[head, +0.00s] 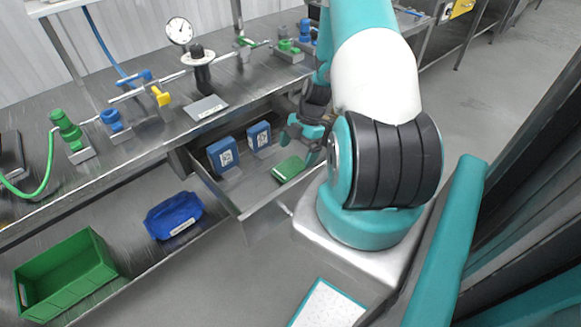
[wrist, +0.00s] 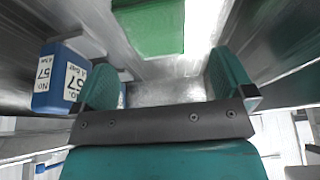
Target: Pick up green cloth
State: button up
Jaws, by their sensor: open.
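The green cloth (head: 288,168) is a flat, folded green piece lying in the open drawer (head: 243,209), toward its right side. In the wrist view the green cloth (wrist: 147,27) is at the top, beyond the fingertips and partly cut off by the frame edge. My gripper (head: 312,135) is over the drawer, just above and right of the cloth in the head view. In the wrist view my gripper (wrist: 165,80) has its two teal fingers wide apart with nothing between them. The fingers do not touch the cloth.
Two blue labelled containers (head: 223,154) (head: 259,136) stand at the drawer's back left; one blue container (wrist: 55,85) is beside my left finger. Drawer walls surround the cloth. A green crate (head: 100,245) and a blue bundle (head: 173,216) lie on the lower shelf.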

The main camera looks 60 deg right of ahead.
aim_at(290, 166)
jog(key=x, duration=0.2)
jog(key=p+x, duration=0.1)
jog(key=x, duration=0.1)
jog(key=shift+w+a+f, duration=0.1)
jog(key=shift+w+f, duration=0.15)
jog(key=shift+f, duration=0.05)
jog(key=shift+a+f, duration=0.15)
jog(key=shift+f, duration=0.3)
jog(key=shift+f, duration=0.15)
jog(key=shift+c, duration=0.5)
jog(key=c, duration=0.8)
notch_tip(290, 166, up, 20)
jog(key=shift+r+b, duration=0.2)
jog(key=shift+b, duration=0.35)
